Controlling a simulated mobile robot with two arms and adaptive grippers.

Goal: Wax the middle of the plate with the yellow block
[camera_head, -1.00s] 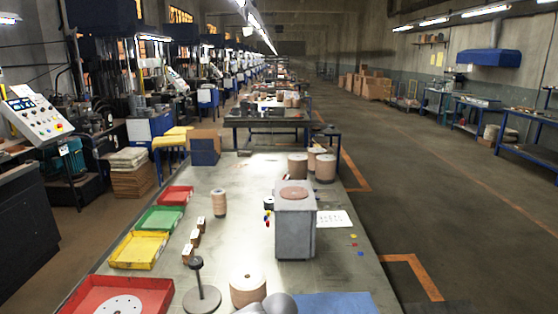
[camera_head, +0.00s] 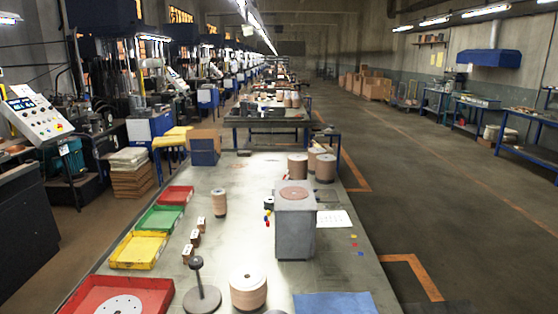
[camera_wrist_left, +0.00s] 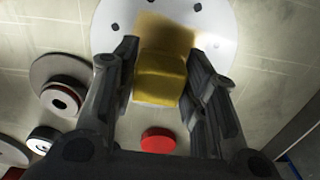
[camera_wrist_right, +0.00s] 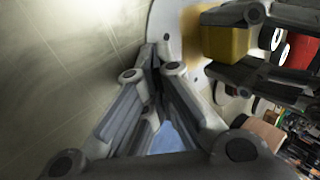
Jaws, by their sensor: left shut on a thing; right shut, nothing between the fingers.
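My left gripper (camera_wrist_left: 162,62) is shut on the yellow block (camera_wrist_left: 160,80) and holds it over the white round plate (camera_wrist_left: 222,22), which has small dark holes. A yellowish patch (camera_wrist_left: 168,30) shows beyond the block; I cannot tell whether it is wax, reflection or part of the block. Whether the block touches the plate is unclear. In the right wrist view the block (camera_wrist_right: 226,42) sits between the left fingers. My right gripper (camera_wrist_right: 153,60) is shut and empty beside the plate (camera_wrist_right: 165,22). The head view does not show the block or this plate.
A red round piece (camera_wrist_left: 158,140) and a grey disc stand (camera_wrist_left: 60,82) are close to my left gripper. The head view shows a grey box (camera_head: 294,225), a tan disc stack (camera_head: 248,290), a spindle stand (camera_head: 201,298), a blue mat (camera_head: 335,304), and red, green and yellow trays (camera_head: 138,250).

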